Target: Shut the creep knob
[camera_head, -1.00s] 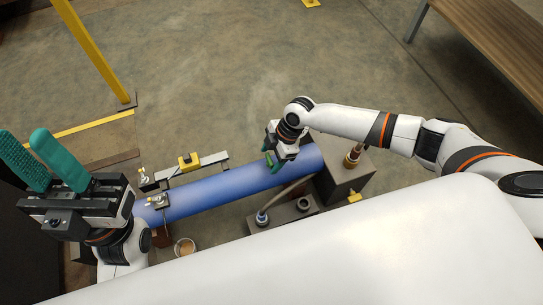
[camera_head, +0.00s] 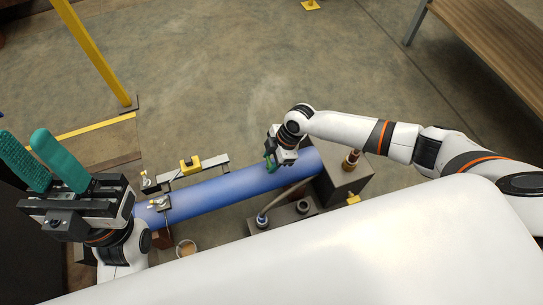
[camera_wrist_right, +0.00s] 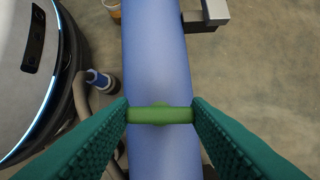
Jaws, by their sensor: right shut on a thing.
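The creep knob (camera_wrist_right: 160,115) shows in the right wrist view as a green bar with a small rounded middle, lying across the blue pipe (camera_wrist_right: 157,60). My right gripper (camera_wrist_right: 160,116) is shut on it, with one teal finger pad at each end of the bar. In the head view my right gripper (camera_head: 271,164) is above the right part of the blue pipe (camera_head: 215,194), and the knob is too small or hidden to make out there. My left gripper (camera_head: 45,165) is open and empty at the left, its teal fingers pointing up and apart.
A dark box (camera_head: 345,185) with a brass fitting (camera_head: 351,160) stands at the pipe's right end. A hose and a low dark block (camera_head: 282,214) lie in front. A rail with a yellow block (camera_head: 190,164) runs behind the pipe. A small cup (camera_head: 186,248) stands near the left end.

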